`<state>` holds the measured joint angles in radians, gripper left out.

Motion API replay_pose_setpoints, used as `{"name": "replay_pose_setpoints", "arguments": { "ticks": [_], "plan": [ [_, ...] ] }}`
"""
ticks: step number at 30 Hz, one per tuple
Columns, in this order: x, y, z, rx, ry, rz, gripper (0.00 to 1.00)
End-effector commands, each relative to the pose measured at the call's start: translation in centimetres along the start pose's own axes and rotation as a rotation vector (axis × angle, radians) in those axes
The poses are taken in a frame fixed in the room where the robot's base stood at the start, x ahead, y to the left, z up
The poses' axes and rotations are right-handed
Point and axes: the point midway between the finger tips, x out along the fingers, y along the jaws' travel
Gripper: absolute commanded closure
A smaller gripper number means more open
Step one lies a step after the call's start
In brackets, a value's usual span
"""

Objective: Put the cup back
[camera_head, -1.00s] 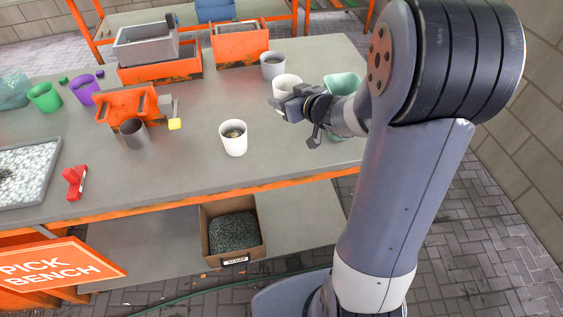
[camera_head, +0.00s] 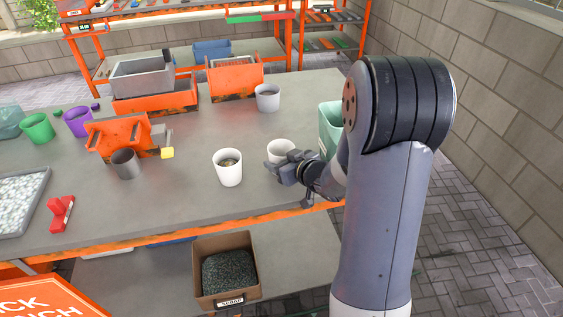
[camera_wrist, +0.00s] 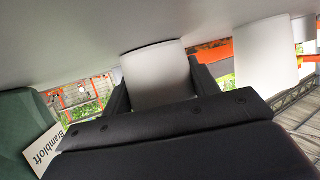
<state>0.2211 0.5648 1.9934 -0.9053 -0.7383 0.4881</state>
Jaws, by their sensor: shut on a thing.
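My gripper (camera_head: 282,166) is shut on a white cup (camera_head: 280,149) at the right part of the bench. In the wrist view the held white cup (camera_wrist: 155,72) sits between the two fingers, and that picture is upside down. The cup looks upright, with its base at or very close to the bench top; I cannot tell if it touches.
A teal bin (camera_head: 331,126) stands close behind my wrist; the wrist view shows it with a label (camera_wrist: 40,150). A grey cup (camera_head: 267,98) stands further back. An orange holder (camera_head: 120,138), dark grey cup (camera_head: 125,164) and yellow block (camera_head: 167,153) are left. The front right bench is clear.

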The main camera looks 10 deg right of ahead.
Motion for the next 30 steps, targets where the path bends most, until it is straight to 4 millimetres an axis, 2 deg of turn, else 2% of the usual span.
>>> {"name": "replay_pose_setpoints", "arguments": {
  "ticks": [9,10,17,27,30],
  "plan": [
    [0.1,0.0,0.3,0.0,0.001,0.0,0.67],
    [0.1,0.0,0.2,0.0,0.001,0.0,0.42],
    [0.1,0.0,0.2,0.0,0.001,0.0,0.23],
    [-0.1,0.0,-0.3,-0.001,0.001,0.0,0.21],
    [-1.3,0.1,-0.3,0.0,0.003,0.003,0.21]
  ]
}}
